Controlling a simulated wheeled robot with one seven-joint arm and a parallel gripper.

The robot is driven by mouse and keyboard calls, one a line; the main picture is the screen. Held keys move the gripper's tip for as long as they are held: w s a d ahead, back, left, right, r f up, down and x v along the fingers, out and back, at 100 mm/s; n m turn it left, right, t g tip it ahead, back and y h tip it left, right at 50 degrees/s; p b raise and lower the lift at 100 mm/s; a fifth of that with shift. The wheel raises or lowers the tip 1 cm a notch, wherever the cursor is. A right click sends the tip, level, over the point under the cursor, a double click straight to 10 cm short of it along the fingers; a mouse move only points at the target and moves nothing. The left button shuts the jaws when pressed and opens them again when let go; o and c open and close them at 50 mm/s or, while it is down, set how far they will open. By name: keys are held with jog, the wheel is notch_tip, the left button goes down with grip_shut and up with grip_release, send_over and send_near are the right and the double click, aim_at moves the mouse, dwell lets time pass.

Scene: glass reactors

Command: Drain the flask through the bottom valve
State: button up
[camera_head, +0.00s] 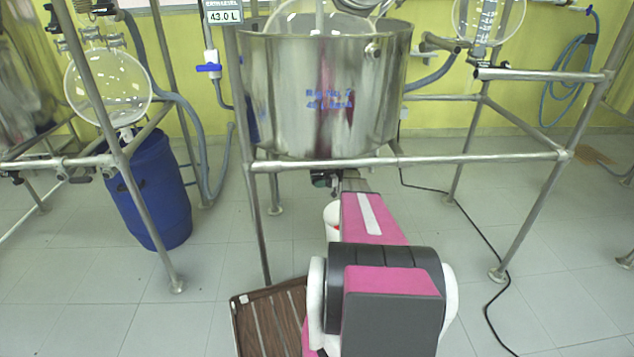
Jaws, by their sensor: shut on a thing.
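The glass flask (290,20) sits in a big steel bath (320,90) with blue lettering; only its clear top shows above the rim. A small dark fitting with a bit of green, apparently the bottom valve (321,179), shows under the bath, just below the front rail. My pink and dark arm reaches forward to it from the bottom of the picture. My gripper (343,177) is at this fitting under the bath and shut on it. The fingertips and the valve handle are small and mostly hidden, so I cannot tell the handle's angle.
A steel frame rail (480,158) crosses in front of the bath above my arm. A blue drum (155,190) stands left under a round glass flask (108,85). A brown slatted board (262,325) lies low by my arm. A display (223,16) reads 43.0 L. A black cable (470,223) crosses the floor.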

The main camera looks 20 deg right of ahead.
jog(key=shift+r, duration=0.1)
dwell(0.3)
jog(key=o, duration=0.9)
